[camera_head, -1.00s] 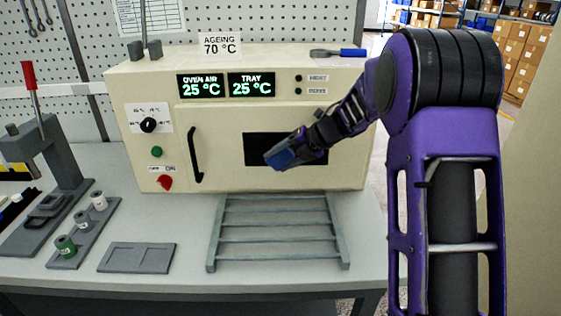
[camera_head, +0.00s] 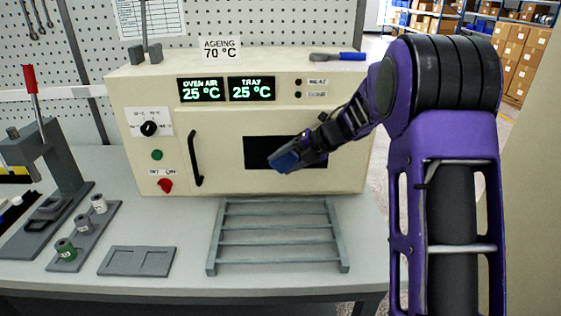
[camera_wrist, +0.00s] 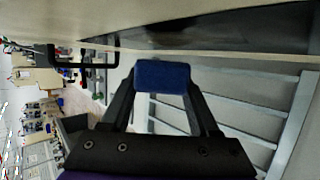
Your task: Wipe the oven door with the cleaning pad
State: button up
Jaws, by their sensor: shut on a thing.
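The cream oven (camera_head: 130,100) stands on the bench with its door (camera_head: 215,170) shut. The door has a black handle (camera_head: 194,158) at its left and a dark window (camera_head: 258,150). My gripper (camera_head: 290,155) is in front of the window. It is shut on the blue cleaning pad (camera_head: 284,161); the pad also shows in the wrist view (camera_wrist: 162,76) between the two fingers (camera_wrist: 160,95). The pad is close to the door face; I cannot tell whether it touches. The arm hides part of the door's right side.
A grey slatted rack (camera_head: 277,240) lies on the bench before the oven. A flat grey tray (camera_head: 137,261), a spool holder (camera_head: 83,240) with several spools and a red-handled press (camera_head: 58,150) are at the left. A blue-handled tool (camera_head: 340,56) lies on the oven top.

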jog(key=shift+s+d, duration=0.1)
jog(key=shift+d, duration=1.35)
jog(key=shift+a, duration=2.1)
jog(key=shift+r, duration=0.3)
jog(key=shift+d, duration=4.3)
jog(key=shift+a+r, duration=0.1)
jog(key=shift+a, duration=4.35)
